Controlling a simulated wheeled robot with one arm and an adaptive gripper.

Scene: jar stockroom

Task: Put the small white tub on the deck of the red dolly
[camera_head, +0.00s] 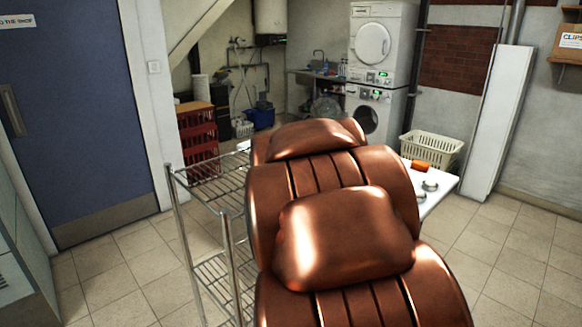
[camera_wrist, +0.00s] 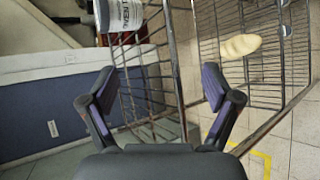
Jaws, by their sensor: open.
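A white tub with dark lettering (camera_wrist: 122,14) is cut off by the top edge of the wrist view; I cannot tell if it is the small white tub. In the head view a small white item (camera_head: 243,146) shows at the rack's far end, too small to identify. I cannot make out the red dolly. My gripper does not show in the head view.
Red crates (camera_head: 198,140) are stacked behind. A white table (camera_head: 440,188) and laundry basket (camera_head: 430,150) stand right. A pale oblong thing (camera_wrist: 240,46) lies on the rack. Floor left is clear.

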